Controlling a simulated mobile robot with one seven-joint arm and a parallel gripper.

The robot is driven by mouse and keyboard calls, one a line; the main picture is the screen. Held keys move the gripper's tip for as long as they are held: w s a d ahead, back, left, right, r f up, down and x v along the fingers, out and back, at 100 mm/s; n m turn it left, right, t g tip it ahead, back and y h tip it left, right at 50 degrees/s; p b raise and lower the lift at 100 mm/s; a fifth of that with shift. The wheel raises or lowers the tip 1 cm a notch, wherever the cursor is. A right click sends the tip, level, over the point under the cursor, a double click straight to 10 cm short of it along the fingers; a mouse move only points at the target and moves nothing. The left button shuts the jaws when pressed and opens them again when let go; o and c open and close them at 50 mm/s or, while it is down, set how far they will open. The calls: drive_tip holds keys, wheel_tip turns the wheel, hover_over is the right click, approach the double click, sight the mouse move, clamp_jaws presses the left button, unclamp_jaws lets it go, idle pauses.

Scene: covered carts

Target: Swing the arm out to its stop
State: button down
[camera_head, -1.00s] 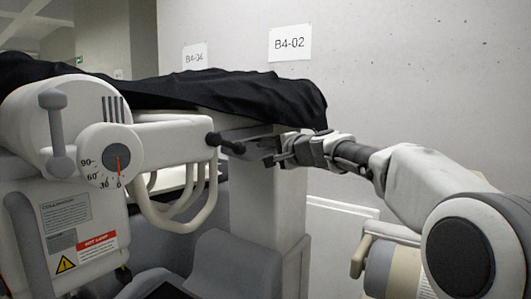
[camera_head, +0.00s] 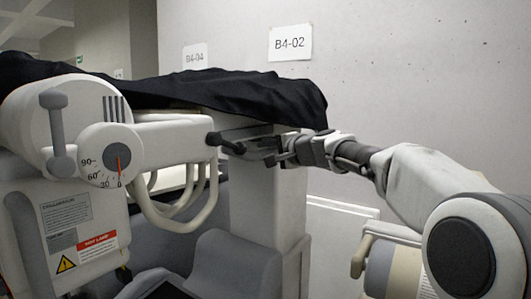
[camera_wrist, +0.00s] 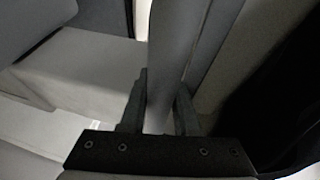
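The cart's white swing arm (camera_head: 170,142) reaches right from a round joint with an angle dial (camera_head: 107,158). The dial's red pointer is at or close to 0. A dark handle (camera_head: 226,144) sticks out from the arm's right end. My gripper (camera_head: 250,150) comes in from the right, with its fingertips at the handle's outer end. In the wrist view my two fingers (camera_wrist: 160,108) stand apart, with a grey bar (camera_wrist: 180,45) running between or just beyond them. I cannot tell whether they touch it.
A black cover (camera_head: 230,95) lies over the cart's top, just above the arm. White curved tubes (camera_head: 185,210) hang below it. A pale column (camera_head: 268,195) stands behind the handle. A concrete wall (camera_head: 410,80) with paper signs is behind. A beige padded part (camera_head: 390,270) sits lower right.

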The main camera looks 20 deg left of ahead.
drive_tip(key=shift+w+d+f+n+g+y, duration=0.15)
drive_tip(key=shift+w+d+n+g, duration=0.1)
drive_tip(key=shift+d, duration=0.35)
drive_tip(key=shift+w+d+r+n+g+y, duration=0.1)
drive_tip(key=shift+w+d+n+g+y, duration=0.15)
drive_tip(key=shift+d, duration=0.3)
drive_tip(key=shift+w+d+f+n+g+y, duration=0.15)
drive_tip(key=shift+d+g, duration=0.15)
drive_tip(key=shift+d, duration=0.3)
drive_tip(key=w+d+n+g+y+p, duration=0.2)
drive_tip(key=w+d+n+g+p, duration=0.2)
drive_tip(key=d+p, duration=0.5)
drive_tip(key=w+g+p, duration=0.1)
drive_tip(key=p, duration=0.4)
drive_tip(key=shift+g+p, duration=0.3)
drive_tip(key=shift+p, duration=0.05)
drive_tip(key=shift+d+f+n+y, duration=0.1)
drive_tip(key=shift+f+n+y, duration=0.1)
drive_tip(key=shift+n+y, duration=0.05)
drive_tip(key=shift+s, duration=0.1)
drive_tip(key=c, duration=0.9)
unclamp_jaws()
drive_tip(key=shift+o, duration=1.2)
drive_tip(key=shift+r, duration=0.15)
